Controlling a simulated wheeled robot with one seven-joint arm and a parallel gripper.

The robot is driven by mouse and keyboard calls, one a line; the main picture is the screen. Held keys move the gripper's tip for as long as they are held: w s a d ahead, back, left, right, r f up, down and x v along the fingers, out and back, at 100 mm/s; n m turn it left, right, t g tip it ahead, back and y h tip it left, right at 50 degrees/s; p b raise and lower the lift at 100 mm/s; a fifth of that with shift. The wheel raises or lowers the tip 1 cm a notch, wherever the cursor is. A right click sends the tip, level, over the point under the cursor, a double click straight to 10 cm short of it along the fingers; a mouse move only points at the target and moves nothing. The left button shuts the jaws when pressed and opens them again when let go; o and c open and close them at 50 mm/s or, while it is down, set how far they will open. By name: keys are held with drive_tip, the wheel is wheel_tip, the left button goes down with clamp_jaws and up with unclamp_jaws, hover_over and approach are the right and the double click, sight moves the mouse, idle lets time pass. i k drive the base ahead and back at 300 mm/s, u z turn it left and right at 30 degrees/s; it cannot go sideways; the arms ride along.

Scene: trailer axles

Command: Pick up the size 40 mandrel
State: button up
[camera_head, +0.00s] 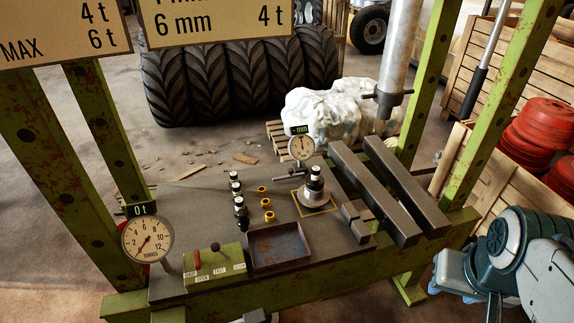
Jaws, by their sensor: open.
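Several dark mandrels with pale bands stand upright in a row on the press bench, left of its middle; the near one (241,208), a middle one (238,191) and a far one (235,177) show. Their size marks are too small to read, so I cannot tell which is size 40. A similar dark piece with pale bands (315,182) stands on a round silver part (313,197) inside a yellow square outline. My arm shows at the lower right, away from the mandrels. I do not see my gripper's fingers.
Several yellow rings (267,203) lie beside the mandrels. A rusty tray (279,245), green lever box (213,264) and tonnes gauge (147,239) stand in front. A dial indicator (301,148) stands behind. Thick steel bars (375,195) lie right. Green posts and a ram (397,55) frame the bench.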

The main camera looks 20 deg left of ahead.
sight(314, 182)
drive_tip(key=u, duration=0.8)
drive_tip(key=k, duration=0.5)
drive_tip(key=u, duration=0.4)
drive_tip(key=i, duration=1.2)
drive_tip(key=z, duration=0.05)
